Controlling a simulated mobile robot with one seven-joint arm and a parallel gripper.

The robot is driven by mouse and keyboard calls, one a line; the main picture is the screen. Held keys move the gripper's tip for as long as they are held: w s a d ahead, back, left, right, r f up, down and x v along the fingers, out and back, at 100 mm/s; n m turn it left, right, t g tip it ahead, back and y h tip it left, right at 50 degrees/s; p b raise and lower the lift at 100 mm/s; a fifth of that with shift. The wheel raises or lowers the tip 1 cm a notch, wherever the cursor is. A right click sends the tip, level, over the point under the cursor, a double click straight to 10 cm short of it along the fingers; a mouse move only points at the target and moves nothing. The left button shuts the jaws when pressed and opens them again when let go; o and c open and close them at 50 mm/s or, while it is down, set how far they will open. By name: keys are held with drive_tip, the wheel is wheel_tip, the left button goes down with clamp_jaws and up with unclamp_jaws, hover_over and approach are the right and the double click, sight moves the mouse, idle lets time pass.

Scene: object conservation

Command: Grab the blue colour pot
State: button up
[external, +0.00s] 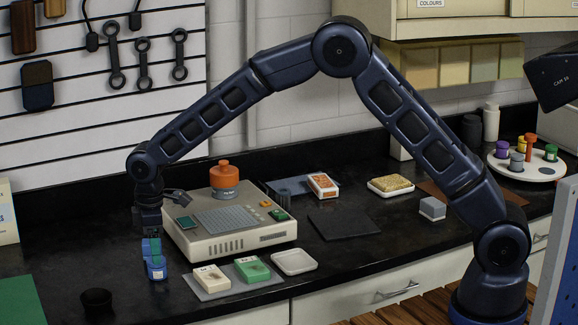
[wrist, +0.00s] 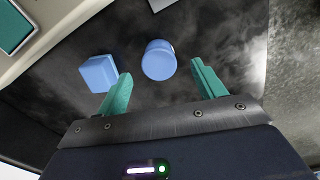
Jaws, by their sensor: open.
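The blue colour pot (wrist: 159,60) is a round blue pot on the dark worktop. In the wrist view it lies between and just beyond the tips of my gripper's teal fingers (wrist: 161,68), with a gap on both sides. A blue squarish block (wrist: 98,73) sits to its left, beside the left finger. In the external view my gripper (external: 151,247) points down over blue shapes (external: 156,270) near the left front of the worktop. They overlap there, so I cannot tell pot from block. My gripper is open and empty.
A beige machine (external: 235,235) with an orange pot (external: 225,177) on it stands close to the right of my gripper. A dark cup (external: 96,302) is to the front left. White and green blocks (external: 252,268) lie on a grey tray. A round white palette (external: 507,173) holds several coloured pots.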

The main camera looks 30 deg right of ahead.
sight(157, 268)
drive_tip(key=shift+f, duration=2.7)
drive_tip(key=c, duration=1.1)
